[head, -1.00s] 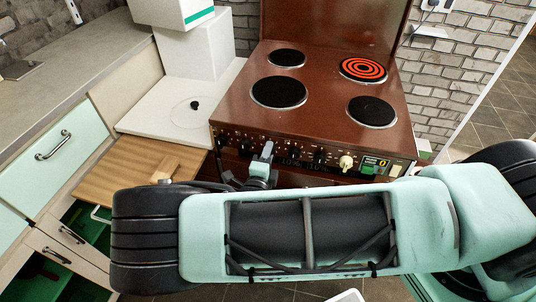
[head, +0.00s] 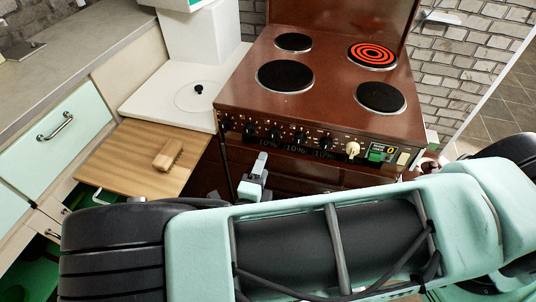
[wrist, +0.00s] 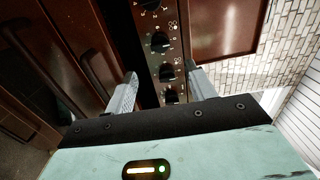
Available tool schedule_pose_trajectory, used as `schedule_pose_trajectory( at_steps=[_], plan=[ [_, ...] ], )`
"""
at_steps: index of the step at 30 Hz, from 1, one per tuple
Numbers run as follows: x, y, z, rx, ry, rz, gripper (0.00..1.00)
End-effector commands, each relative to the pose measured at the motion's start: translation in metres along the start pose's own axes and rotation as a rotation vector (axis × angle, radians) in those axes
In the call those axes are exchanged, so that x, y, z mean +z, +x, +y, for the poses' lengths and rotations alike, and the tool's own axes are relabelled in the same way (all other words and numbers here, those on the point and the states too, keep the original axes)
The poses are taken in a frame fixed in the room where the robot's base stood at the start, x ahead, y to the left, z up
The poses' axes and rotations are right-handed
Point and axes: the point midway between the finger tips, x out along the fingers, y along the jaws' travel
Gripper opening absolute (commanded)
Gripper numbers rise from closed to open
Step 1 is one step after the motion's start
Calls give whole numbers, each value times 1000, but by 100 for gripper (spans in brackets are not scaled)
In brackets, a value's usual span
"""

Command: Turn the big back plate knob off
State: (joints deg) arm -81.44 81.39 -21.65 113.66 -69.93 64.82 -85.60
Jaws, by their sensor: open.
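The brown stove (head: 325,75) has its back right plate (head: 372,54) glowing red; the other plates are dark. Which knob belongs to the glowing plate cannot be told. My gripper (head: 258,165) is in front of and below the panel in the head view. In the wrist view my gripper (wrist: 163,78) is open, its fingers apart on either side of the panel strip. A black knob (wrist: 167,72) shows between the fingertips; contact is not visible.
A wooden board (head: 145,160) with a wooden block (head: 168,154) on it is left of the stove. A white counter (head: 150,105) lies behind it. An open green-lined drawer (head: 85,195) is at the lower left. A brick wall (head: 460,60) stands to the right.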

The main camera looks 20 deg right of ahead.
Motion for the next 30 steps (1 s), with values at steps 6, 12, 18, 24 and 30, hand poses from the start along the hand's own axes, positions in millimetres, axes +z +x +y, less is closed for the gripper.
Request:
schedule_pose_trajectory(
  at_steps=[6, 12, 18, 24, 30],
  plan=[
    [0, -43, 2, 1, 1, -2, 55],
    [0, -60, 0, 0, -1, 0, 55],
    [0, -63, 0, -1, -1, 1, 55],
    [0, -63, 0, -1, -1, 1, 55],
    [0, -62, 0, 0, 1, 2, 55]
  ],
)
